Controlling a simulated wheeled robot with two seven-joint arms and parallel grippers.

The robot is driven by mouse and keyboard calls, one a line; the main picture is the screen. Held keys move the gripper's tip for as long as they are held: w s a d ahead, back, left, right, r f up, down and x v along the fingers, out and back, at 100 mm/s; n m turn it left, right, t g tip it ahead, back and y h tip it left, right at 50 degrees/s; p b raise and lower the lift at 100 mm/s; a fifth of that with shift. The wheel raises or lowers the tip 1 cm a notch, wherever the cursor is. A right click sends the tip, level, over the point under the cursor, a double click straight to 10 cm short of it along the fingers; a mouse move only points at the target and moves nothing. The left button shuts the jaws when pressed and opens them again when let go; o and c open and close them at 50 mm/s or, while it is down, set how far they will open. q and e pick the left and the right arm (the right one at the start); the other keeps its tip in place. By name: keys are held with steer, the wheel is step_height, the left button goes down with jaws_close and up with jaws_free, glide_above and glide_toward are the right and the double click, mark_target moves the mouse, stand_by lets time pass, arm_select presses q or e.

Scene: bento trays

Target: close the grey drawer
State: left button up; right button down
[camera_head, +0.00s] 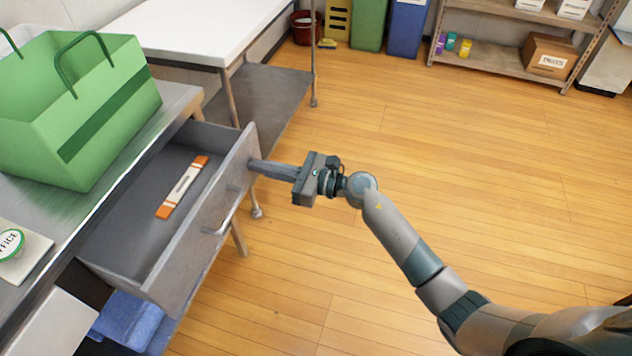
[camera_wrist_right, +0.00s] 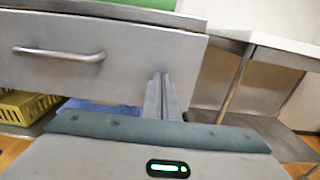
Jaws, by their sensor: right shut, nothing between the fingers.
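The grey drawer (camera_head: 207,231) is pulled out from under the metal counter, with a bar handle (camera_head: 225,212) on its front. An orange and white packet (camera_head: 182,187) lies inside it. My right gripper (camera_head: 254,164) is shut and empty. Its fingertips are at the upper far part of the drawer front, beyond the handle, and seem to touch it. In the right wrist view the shut fingers (camera_wrist_right: 162,80) point at the drawer front (camera_wrist_right: 115,70), to the right of the handle (camera_wrist_right: 58,55). My left gripper is not in view.
A green bag (camera_head: 100,130) and a small tub (camera_head: 12,243) stand on the metal counter (camera_head: 75,205). A blue cloth (camera_head: 128,318) lies below the drawer. A white-topped table (camera_head: 190,28) stands behind. The wooden floor (camera_head: 440,160) to the right is clear.

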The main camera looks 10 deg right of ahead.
steer(key=b+x, duration=0.1)
steer(key=x, duration=0.5)
steer(key=shift+w+a+f, duration=0.1)
steer(key=shift+w+a, duration=0.05)
steer(key=shift+a, duration=0.15)
steer(key=b, duration=0.3)
glide_above(211, 167)
steer(key=shift+a, duration=0.15)
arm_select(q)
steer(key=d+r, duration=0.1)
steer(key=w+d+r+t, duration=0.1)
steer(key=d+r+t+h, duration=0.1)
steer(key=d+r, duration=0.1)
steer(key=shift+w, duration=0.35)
arm_select(e)
steer(key=shift+r, duration=0.3)
steer(key=shift+r, duration=0.15)
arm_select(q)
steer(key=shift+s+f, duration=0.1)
